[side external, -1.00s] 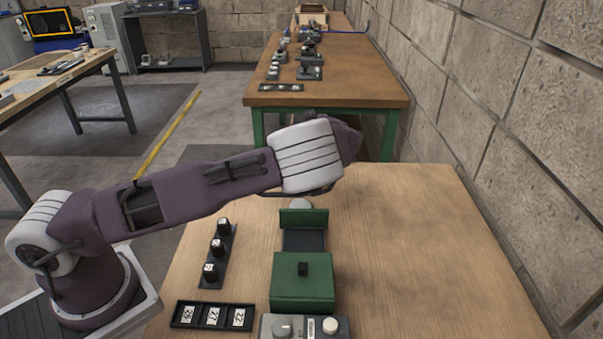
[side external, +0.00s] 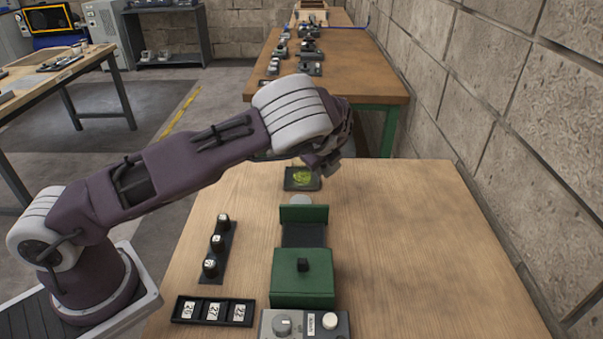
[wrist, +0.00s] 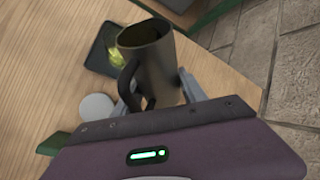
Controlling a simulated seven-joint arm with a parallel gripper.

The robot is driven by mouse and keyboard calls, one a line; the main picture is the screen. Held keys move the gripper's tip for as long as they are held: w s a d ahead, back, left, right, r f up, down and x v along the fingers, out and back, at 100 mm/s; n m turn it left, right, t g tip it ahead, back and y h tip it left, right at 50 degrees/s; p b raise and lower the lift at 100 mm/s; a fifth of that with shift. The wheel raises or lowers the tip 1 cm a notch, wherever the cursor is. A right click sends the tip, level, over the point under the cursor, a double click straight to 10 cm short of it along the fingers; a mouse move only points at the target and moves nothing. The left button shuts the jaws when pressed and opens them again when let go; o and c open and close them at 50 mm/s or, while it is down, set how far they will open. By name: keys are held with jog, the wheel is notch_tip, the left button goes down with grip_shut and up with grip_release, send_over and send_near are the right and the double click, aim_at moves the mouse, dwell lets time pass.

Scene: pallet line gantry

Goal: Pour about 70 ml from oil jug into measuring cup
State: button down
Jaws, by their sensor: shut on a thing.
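A dark grey-brown jug (wrist: 146,48) with an open top and a side handle sits between the fingers of my gripper (wrist: 158,90) in the wrist view. My gripper is shut on it, and it looks tilted in that view. In the side view my gripper (side external: 325,163) is raised near the far edge of the table, and my wrist largely hides the jug. I cannot clearly make out a measuring cup. The liquid level inside the jug is too dark to tell.
A dark square tray (side external: 289,186) with something yellow-green lies near the far edge. A pale disc (wrist: 97,106) is close by. A green box (side external: 302,285), a row of black knobs (side external: 217,245) and a control box (side external: 283,326) stand nearer. The table's right side is clear.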

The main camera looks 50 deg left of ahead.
jog(key=shift+r+h+p, duration=0.2)
jog(key=shift+h+p, duration=0.1)
jog(key=shift+p, duration=0.1)
jog(key=shift+f+h+p, duration=0.1)
jog(key=shift+h+p, duration=0.3)
jog(key=shift+p, duration=0.05)
jog(key=shift+d+f+n+t+h, duration=0.15)
jog(key=shift+d+n+t+h, duration=0.15)
jog(key=shift+n, duration=0.1)
dwell(0.5)
jog(key=shift+r+h, duration=0.4)
jog(key=shift+h, duration=0.2)
dwell(0.4)
jog(key=shift+d+f+y, duration=0.2)
jog(key=shift+f+y, duration=0.1)
jog(key=shift+f, duration=0.05)
jog(key=shift+w+f+y, duration=0.1)
jog(key=shift+y, duration=0.4)
jog(key=shift+a+r, duration=0.2)
jog(key=shift+a, duration=0.05)
